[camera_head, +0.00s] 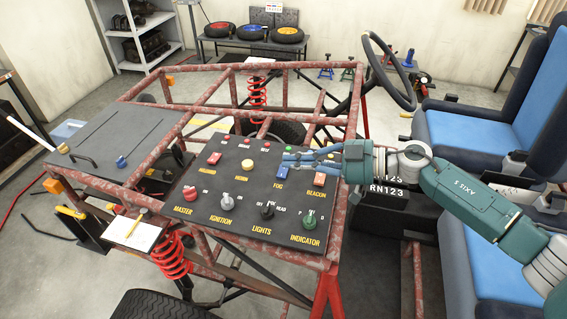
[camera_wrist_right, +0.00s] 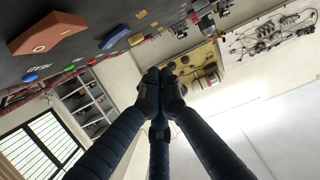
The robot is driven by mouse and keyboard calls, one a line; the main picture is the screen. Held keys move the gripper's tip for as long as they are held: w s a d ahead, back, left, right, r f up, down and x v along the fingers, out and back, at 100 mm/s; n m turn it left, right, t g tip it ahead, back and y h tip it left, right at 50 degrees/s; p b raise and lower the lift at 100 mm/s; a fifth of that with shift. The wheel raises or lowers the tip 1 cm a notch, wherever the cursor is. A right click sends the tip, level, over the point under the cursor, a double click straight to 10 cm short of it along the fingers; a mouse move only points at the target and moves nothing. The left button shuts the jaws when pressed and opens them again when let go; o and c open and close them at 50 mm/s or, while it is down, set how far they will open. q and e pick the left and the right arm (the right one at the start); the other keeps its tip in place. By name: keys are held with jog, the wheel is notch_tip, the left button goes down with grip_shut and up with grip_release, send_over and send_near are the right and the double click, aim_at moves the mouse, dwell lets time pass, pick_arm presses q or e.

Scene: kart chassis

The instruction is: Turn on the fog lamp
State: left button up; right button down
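The fog switch is a blue rocker (camera_head: 282,173) above the FOG label on the black control panel (camera_head: 235,205). It also shows in the right wrist view as a blue rocker (camera_wrist_right: 113,38). My right gripper (camera_head: 287,157) reaches in from the right over the panel's back edge, just behind the blue rocker. Its blue fingers are drawn together at the tips (camera_wrist_right: 160,78) with nothing visible between them. I cannot tell whether the fingers touch the panel; in the wrist view they look apart from the rocker. My left gripper is not in view.
A red BEACON rocker (camera_head: 320,178) is close to the right of the fog switch, and a yellow HORN button (camera_head: 248,164) to its left. Knobs line the panel's front, including the green INDICATOR knob (camera_head: 310,222). The steering wheel (camera_head: 389,72) stands behind my right arm.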

jog(key=v, duration=0.2)
jog(key=b+v, duration=0.1)
jog(key=v, duration=0.2)
jog(key=f+b+v, duration=0.1)
jog(key=v, duration=0.2)
jog(key=shift+w+d+f, duration=0.1)
jog(key=shift+w+d, duration=0.1)
jog(key=shift+w, duration=0.05)
jog(key=shift+s+d+r+b, duration=0.15)
jog(key=shift+s+r+b, duration=0.15)
jog(key=shift+w+d, duration=0.1)
